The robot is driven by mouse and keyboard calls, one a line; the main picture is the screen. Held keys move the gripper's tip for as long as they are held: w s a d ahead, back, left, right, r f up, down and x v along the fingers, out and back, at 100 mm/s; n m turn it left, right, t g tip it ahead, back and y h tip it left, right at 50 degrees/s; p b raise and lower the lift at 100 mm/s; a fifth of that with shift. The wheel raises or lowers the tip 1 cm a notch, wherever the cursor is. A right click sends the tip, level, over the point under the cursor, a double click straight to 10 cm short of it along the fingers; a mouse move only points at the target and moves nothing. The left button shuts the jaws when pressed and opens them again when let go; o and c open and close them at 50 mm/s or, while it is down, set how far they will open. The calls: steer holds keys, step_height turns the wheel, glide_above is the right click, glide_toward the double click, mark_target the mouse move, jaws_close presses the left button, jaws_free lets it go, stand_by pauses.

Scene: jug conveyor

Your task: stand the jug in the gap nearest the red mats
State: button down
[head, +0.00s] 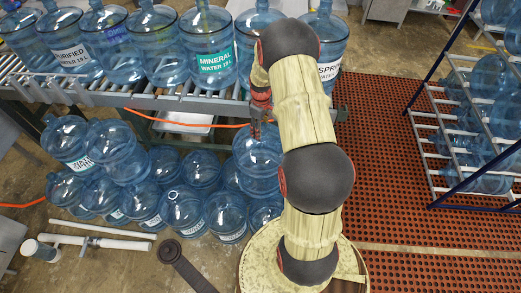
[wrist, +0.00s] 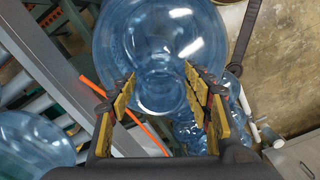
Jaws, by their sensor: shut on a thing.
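A clear blue jug (head: 257,165) hangs upright under my gripper (head: 260,130) in the head view, in front of the conveyor (head: 170,101). In the wrist view my gripper (wrist: 160,78) is shut on the neck of this jug (wrist: 160,30), with yellow-padded fingers on both sides. A row of jugs stands on the conveyor, among them a green-labelled one (head: 207,50) and one at the right end (head: 329,45). My arm hides the stretch between the right-end jug and its left neighbour, so I cannot tell how wide any gap there is. The red mats (head: 385,150) lie on the floor at right.
Several jugs (head: 183,208) lie or stand on the floor below the conveyor. A blue-framed rack (head: 440,75) with jugs stands at far right. White pipes (head: 100,243) lie at lower left. An orange cable (head: 185,124) runs along the conveyor front.

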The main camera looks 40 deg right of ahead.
step_height(320, 180, down, 7)
steer(key=shift+w+d+f, duration=0.1)
stand_by(0.4)
steer(key=c, duration=0.8)
jaws_free()
steer(key=shift+f, duration=0.1)
steer(key=shift+c, duration=0.2)
